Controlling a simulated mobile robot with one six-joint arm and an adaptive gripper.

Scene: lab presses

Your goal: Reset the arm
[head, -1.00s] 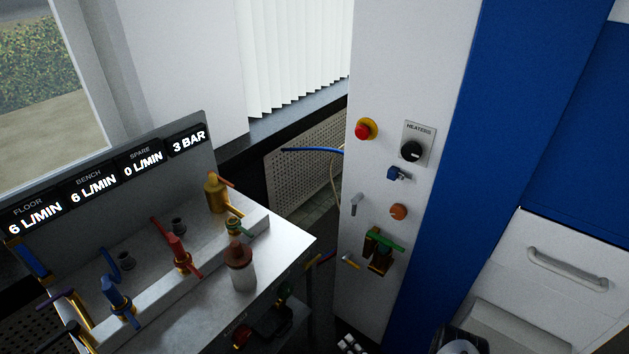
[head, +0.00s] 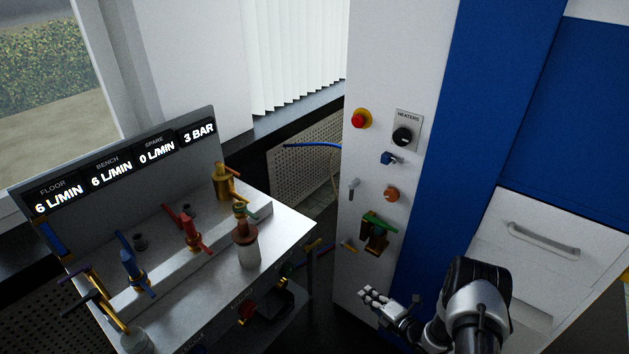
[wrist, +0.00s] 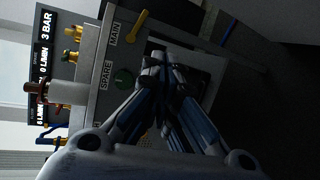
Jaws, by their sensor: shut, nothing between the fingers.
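My gripper (head: 372,296) shows at the lower middle of the head view, in front of the foot of the white panel (head: 367,160). Its fingers point left, toward the metal bench (head: 290,232), and are apart from it. In the wrist view my gripper (wrist: 163,58) has its fingers together with nothing between them. Beyond the fingertips is the bench front with the SPARE and MAIN labels, a green knob (wrist: 124,78) and a yellow lever (wrist: 137,24). My arm comes up at the lower right of the head view.
The bench carries a red valve (head: 191,230), a blue valve (head: 133,272) and a brown-capped bottle (head: 247,246). A drawer cabinet (head: 545,250) stands at the right.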

